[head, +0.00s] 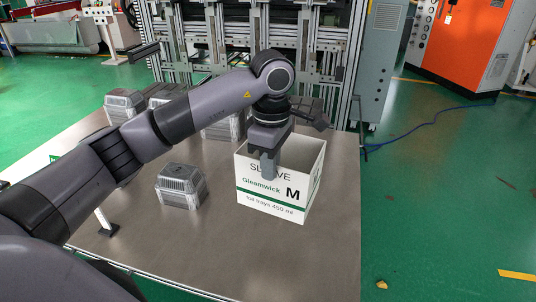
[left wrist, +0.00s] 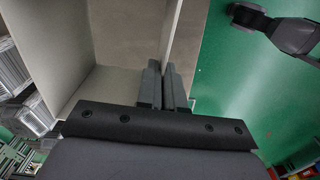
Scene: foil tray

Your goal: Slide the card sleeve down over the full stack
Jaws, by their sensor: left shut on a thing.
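The card sleeve (head: 262,199) is a white open box shape with a green band and a large M. It stands upright at the right of the table; I cannot tell whether its lower edge touches the top. My left gripper (head: 268,168) is shut on its wall from above. In the left wrist view the wall (left wrist: 171,35) runs between the fingers (left wrist: 164,88), and bare table shows through the sleeve. A clear-sided stack of foil trays (head: 181,187) stands left of the sleeve, apart from it.
More tray stacks stand on the grey table (head: 190,252), including one at the back left (head: 124,104) and one behind the sleeve (head: 224,128). A small white upright stand (head: 105,222) is near the front left. The table's front right is clear.

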